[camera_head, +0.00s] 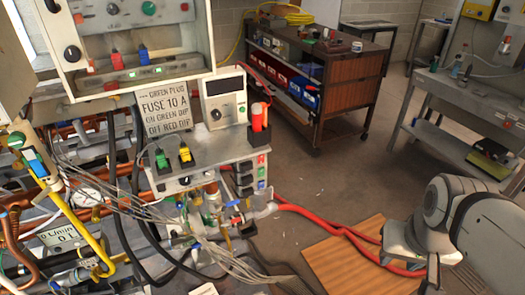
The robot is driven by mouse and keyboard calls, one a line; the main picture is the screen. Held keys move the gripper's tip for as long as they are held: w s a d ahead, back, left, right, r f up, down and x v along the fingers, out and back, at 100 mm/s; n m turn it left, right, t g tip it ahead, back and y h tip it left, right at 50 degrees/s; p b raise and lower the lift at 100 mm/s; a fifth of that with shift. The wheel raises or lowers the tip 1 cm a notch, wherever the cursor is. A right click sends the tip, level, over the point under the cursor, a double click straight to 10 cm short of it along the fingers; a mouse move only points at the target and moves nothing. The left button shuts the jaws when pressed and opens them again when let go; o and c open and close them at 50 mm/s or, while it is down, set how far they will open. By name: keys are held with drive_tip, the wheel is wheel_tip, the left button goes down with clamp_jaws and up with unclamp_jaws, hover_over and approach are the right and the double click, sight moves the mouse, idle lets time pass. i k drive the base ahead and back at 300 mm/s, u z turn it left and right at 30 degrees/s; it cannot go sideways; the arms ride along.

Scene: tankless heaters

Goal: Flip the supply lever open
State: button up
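The heater test rig fills the left side of the head view. I cannot tell for sure which part is the supply lever. A long yellow bar (75,217) slants down across the copper pipes at the far left. No label for the supply shows clearly. My grey arm (470,222) stands at the lower right, well apart from the rig fittings. My gripper is not visible in this view.
Loose grey wires (150,205) hang across the rig's front. Red hoses (330,222) run right over a brown board (345,265) on the floor. A wooden cart (345,85) stands behind. A grey workbench (455,105) is at the right. Floor between them is clear.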

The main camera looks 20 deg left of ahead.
sight(235, 202)
drive_tip(key=u, duration=0.65)
drive_tip(key=i, duration=0.9)
drive_tip(key=u, duration=0.75)
drive_tip(key=k, duration=0.5)
drive_tip(key=z, duration=1.6)
drive_tip(key=k, duration=1.4)
drive_tip(key=u, duration=1)
drive_tip(key=i, duration=0.9)
drive_tip(key=u, duration=0.05)
